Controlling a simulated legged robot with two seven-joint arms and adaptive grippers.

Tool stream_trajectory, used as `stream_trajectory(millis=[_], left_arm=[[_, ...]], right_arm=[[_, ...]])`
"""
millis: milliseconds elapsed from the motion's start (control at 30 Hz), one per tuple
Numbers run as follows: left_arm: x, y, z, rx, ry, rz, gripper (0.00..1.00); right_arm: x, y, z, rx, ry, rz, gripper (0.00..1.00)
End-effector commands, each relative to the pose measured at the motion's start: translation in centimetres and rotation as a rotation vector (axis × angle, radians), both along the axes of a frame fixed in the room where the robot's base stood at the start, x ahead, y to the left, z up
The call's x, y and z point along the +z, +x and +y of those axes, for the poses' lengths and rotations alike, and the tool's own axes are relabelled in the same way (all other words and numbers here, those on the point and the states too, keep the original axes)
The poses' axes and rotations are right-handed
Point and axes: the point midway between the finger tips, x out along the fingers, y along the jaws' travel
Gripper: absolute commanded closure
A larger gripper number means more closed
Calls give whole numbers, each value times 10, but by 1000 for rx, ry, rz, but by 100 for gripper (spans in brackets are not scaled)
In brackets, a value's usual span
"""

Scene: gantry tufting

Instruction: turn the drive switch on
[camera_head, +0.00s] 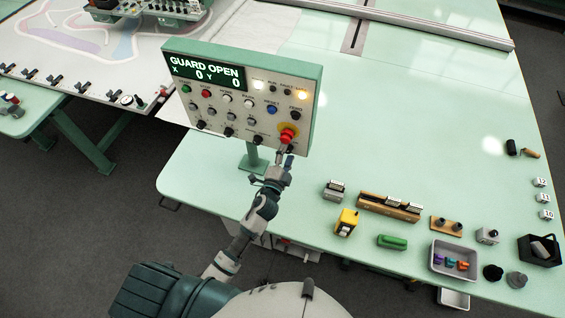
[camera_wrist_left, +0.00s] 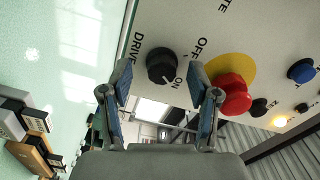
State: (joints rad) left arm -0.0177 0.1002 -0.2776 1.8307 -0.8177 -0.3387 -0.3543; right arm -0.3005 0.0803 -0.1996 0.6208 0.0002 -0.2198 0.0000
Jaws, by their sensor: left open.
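The drive switch (camera_wrist_left: 161,66) is a black round knob on the pale control panel (camera_wrist_left: 225,25), with DRIVE, OFF and ON printed around it. A pale mark shows on its side near ON, but I cannot tell its exact setting. My left gripper (camera_wrist_left: 160,83) is open, with its blue-padded fingers on either side of the knob in the wrist view; I cannot tell whether they touch it. In the head view my left gripper (camera_head: 286,154) is at the lower right corner of the panel (camera_head: 240,125) and hides the knob. My right gripper is out of view.
A red emergency button on yellow (camera_wrist_left: 234,92) sits close beside the right finger; it also shows in the head view (camera_head: 288,135). The panel display (camera_head: 205,72) reads GUARD OPEN. The green table (camera_head: 420,110) carries blocks, a grey tray (camera_head: 436,262) and small parts at right.

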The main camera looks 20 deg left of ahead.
Motion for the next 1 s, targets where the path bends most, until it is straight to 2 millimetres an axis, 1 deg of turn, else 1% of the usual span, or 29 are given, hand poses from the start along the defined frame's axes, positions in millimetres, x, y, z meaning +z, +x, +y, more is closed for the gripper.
stream_trajectory(millis=[167,300,400,500,667,1000], left_arm=[[-2,-35,1,0,-2,4,39],[-2,-67,2,1,-1,4,39],[-2,-86,3,1,0,3,39],[-2,-99,3,1,0,3,39],[-1,-109,3,0,2,1,39],[-1,-110,3,0,2,1,39]], right_arm=[[0,0,0,0,0,0,100],[0,0,0,0,0,0,100],[0,0,0,0,0,0,100],[0,0,0,0,0,1,100],[0,0,0,0,0,0,100],[0,0,0,0,0,0,100]])
